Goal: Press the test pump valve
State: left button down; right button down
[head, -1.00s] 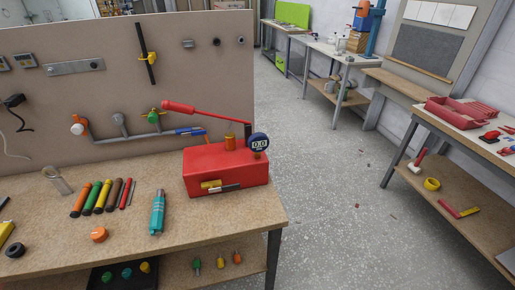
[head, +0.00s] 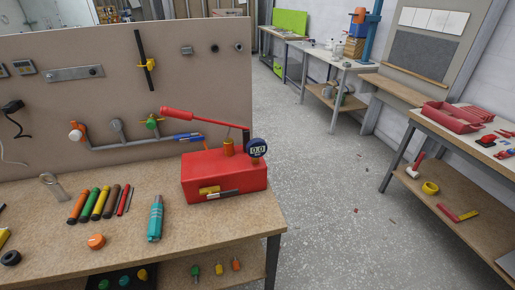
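The red test pump (head: 224,174) sits near the right end of the wooden workbench (head: 225,232). Its long red-handled lever (head: 190,116) points left above the body. A round dark gauge (head: 257,148) on its top right reads about 0.0. A brass cylinder (head: 229,147) stands on top, and a small brass-orange part shows under the gauge. A yellow piece (head: 209,190) and a black-and-white piece (head: 223,195) are at the front face. I cannot tell which part is the valve. Neither gripper is in view.
A teal tool (head: 155,219), an orange disc (head: 96,241) and several coloured sticks (head: 98,203) lie left of the pump. A pegboard with pipework (head: 120,145) stands behind. Open floor (head: 340,215) lies right of the bench, with another bench (head: 460,130) beyond.

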aim_at(223, 194)
jog(key=l, duration=0.45)
jog(key=i+l+z, duration=0.1)
jog(key=l, duration=0.3)
jog(key=i+l, duration=0.1)
jog(key=l, duration=0.35)
jog(key=z, duration=0.05)
